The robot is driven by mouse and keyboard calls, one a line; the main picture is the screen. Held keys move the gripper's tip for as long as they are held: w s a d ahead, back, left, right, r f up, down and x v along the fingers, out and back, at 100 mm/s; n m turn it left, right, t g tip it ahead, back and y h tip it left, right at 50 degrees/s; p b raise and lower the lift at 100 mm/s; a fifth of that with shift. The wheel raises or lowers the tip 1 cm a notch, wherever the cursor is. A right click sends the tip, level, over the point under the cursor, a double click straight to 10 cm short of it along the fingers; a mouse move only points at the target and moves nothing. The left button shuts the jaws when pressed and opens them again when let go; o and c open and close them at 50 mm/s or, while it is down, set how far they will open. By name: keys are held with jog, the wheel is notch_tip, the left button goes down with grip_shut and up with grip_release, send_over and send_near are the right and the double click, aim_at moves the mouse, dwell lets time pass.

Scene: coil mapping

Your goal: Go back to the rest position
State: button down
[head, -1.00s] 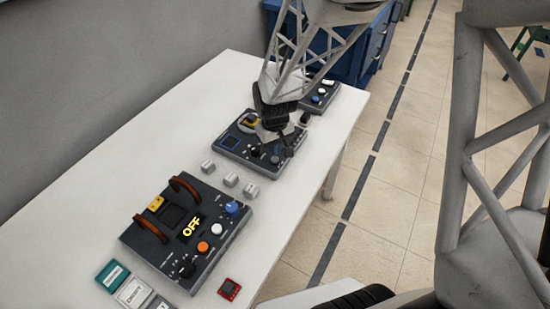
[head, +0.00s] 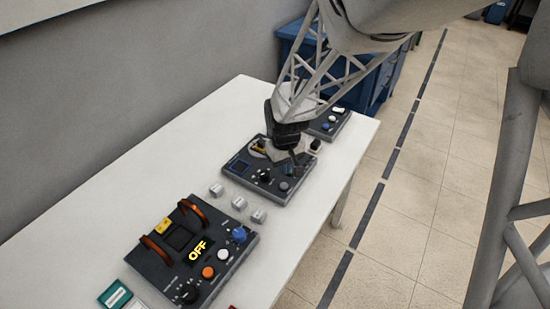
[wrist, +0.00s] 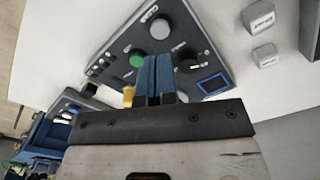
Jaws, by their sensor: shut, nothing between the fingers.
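My gripper (head: 296,162) hangs over the right part of the middle dark control panel (head: 236,172) on the white table, in the head view. In the wrist view its two blue fingers (wrist: 156,62) are together with nothing between them. They are in front of that panel, near a green knob (wrist: 137,59), a grey knob (wrist: 160,29) and a small blue-framed screen (wrist: 214,83). Whether the tips touch the panel is not clear. The gripper and arm hide part of the panel in the head view.
A larger panel (head: 172,258) with two orange-brown handles and a lit "OFF" display stands nearer. Small grey-white blocks (head: 239,203) lie between the panels. Another panel (head: 328,122) is behind my gripper. Blue cabinets (head: 295,47) stand beyond the white table (head: 120,165); open floor is right.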

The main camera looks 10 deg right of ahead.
jog(key=shift+r, duration=0.1)
jog(key=s+d+r+m+t, duration=0.2)
jog(key=s+d+r+m, duration=0.1)
jog(key=s+r, duration=1.8)
jog(key=shift+t, duration=0.3)
